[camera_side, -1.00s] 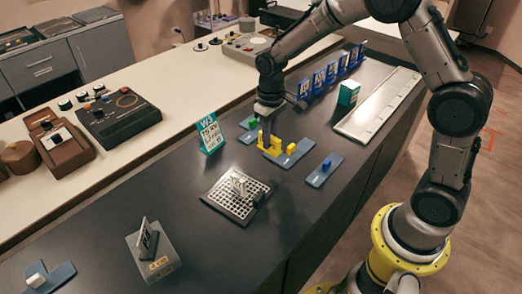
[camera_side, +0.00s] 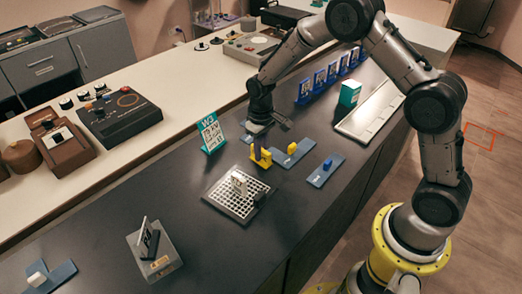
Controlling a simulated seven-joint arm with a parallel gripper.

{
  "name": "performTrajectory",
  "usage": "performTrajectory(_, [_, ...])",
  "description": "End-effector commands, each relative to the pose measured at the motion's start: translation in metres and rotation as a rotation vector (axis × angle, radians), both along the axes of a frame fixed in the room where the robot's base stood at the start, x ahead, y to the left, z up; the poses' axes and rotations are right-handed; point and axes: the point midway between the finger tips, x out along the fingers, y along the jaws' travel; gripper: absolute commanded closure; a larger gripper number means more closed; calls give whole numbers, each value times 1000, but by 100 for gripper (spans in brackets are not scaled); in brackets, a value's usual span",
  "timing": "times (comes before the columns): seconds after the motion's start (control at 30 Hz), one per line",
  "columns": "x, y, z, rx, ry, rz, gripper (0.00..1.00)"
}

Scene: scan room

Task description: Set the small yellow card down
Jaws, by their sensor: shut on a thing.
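My gripper (camera_side: 260,151) is above the dark counter, just behind the perforated grey plate in the picture. It is shut on the small yellow card (camera_side: 261,160), which shows below the fingers. The fingers hide part of the card. I cannot tell whether its lower edge touches the counter. A blue-grey tray (camera_side: 304,146) with a small yellow block (camera_side: 292,148) on it lies just right of the card.
The perforated plate (camera_side: 216,196) with a white upright piece (camera_side: 239,182) is near, front left. A tray with a blue block (camera_side: 327,164) lies to the right. A green-and-white sign (camera_side: 211,133) stands at left.

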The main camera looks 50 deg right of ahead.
Motion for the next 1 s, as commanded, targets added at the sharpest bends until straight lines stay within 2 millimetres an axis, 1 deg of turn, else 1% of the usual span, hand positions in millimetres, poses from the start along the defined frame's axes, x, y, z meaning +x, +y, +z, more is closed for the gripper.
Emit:
performTrajectory(0.07, [0, 0, -3, 0, 1, 0, 100])
performTrajectory(0.1, [0, 0, -2, 0, 0, 0, 75])
performTrajectory(0.23, [0, 0, -2, 0, 0, 0, 52])
performTrajectory(0.27, [0, 0, -2, 0, 0, 0, 51])
performTrajectory(0.53, [0, 0, -1, 0, 0, 0, 51])
performTrajectory(0.67, [1, 0, 8, 0, -3, 0, 51])
performTrajectory(0.77, [1, 0, 23, 0, -5, 0, 51])
performTrajectory(1.0, [1, 0, 73, 0, -5, 0, 51])
